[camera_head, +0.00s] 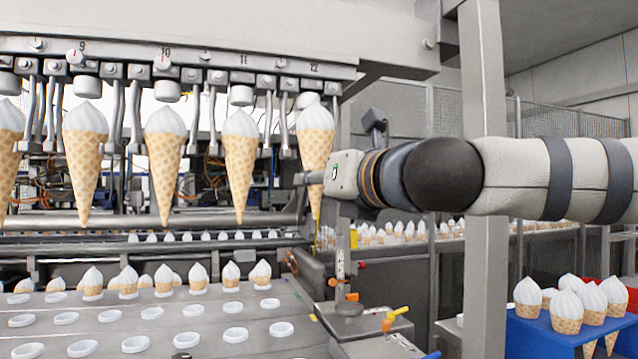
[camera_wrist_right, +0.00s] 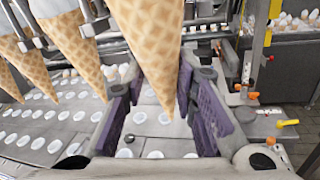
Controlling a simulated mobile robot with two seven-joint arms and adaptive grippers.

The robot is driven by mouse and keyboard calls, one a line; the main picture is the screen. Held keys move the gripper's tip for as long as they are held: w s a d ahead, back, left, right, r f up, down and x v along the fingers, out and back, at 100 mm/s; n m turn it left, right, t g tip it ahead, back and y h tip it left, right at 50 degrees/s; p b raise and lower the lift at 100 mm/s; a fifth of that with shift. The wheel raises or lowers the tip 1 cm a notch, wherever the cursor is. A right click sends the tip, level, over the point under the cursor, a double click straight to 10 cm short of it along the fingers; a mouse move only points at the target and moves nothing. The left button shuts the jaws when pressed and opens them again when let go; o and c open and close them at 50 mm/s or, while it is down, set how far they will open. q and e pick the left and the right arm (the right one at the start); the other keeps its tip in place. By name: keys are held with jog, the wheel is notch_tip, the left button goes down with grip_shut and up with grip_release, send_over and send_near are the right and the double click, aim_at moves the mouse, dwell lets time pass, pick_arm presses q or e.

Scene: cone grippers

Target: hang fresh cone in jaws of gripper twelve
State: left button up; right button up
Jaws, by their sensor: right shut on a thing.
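A fresh cone (camera_head: 315,140) with a white top hangs upright, tip down, under the number 12 on the machine's rail. My right gripper (camera_head: 312,179) is shut on this cone around its lower part. In the right wrist view the cone (camera_wrist_right: 152,40) stands between the purple pads of my right gripper (camera_wrist_right: 160,85). The jaws of gripper twelve (camera_head: 286,135) flank the cone's white top in the head view. I cannot tell whether they touch it. My left gripper is not in view.
Other cones hang at nine (camera_head: 84,160), ten (camera_head: 165,160) and eleven (camera_head: 240,160). Below is a tray (camera_head: 200,312) with white-rimmed holes and small cones. A blue crate (camera_head: 540,338) with cones stands at lower right. A grey post (camera_head: 485,260) rises behind my right arm.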

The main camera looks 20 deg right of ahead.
jog(key=shift+w, duration=0.1)
jog(key=w, duration=0.3)
jog(key=shift+w+r, duration=0.1)
jog(key=shift+w, duration=0.3)
dwell(0.4)
jog(key=shift+s+r, duration=0.1)
jog(key=shift+f, duration=0.5)
dwell(1.0)
jog(key=o, duration=0.9)
jog(key=shift+o, duration=0.6)
